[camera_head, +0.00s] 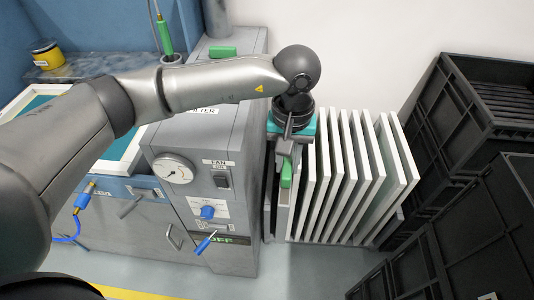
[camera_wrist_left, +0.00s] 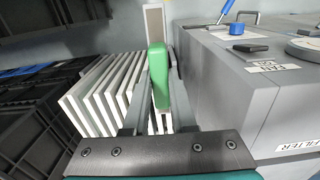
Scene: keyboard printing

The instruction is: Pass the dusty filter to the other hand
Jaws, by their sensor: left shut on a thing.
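The dusty filter shows in the left wrist view as a thin frame with a grey-brown face (camera_wrist_left: 155,24) and a green handle (camera_wrist_left: 158,75). In the head view its green handle (camera_head: 286,175) shows just below my left gripper (camera_head: 287,160), beside the grey machine. My left gripper points down, with its two grey fingers shut on the green handle. Most of the filter is hidden behind the handle and gripper. My right gripper is in neither view.
The grey machine (camera_head: 205,135) with dial and switches stands left of the gripper. A rack of upright white panels (camera_head: 345,180) is close on the right. Black crates (camera_head: 470,110) are stacked further right. Open floor (camera_head: 290,270) lies in front.

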